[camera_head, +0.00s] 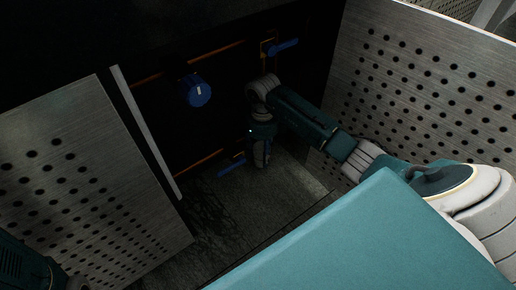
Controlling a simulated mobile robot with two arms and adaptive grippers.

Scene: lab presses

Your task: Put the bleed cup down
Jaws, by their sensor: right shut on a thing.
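My right gripper (261,158) hangs low in front of the dark panel, at the end of my right arm, which reaches in from the right. It points down and is shut on the bleed cup. The cup is too dark and too much covered by the gripper to make out its shape or its tilt. The grey floor (270,205) lies below the gripper; I cannot tell the gap between them. My left gripper is out of view; only a dark teal part of my left arm shows at the bottom left corner.
A blue knob (198,91) is on the dark panel. A blue lever (284,46) sits above the gripper, and another blue lever (232,168) is close to its left. Perforated metal panels stand left (75,180) and right (410,85). A dark stain marks the floor.

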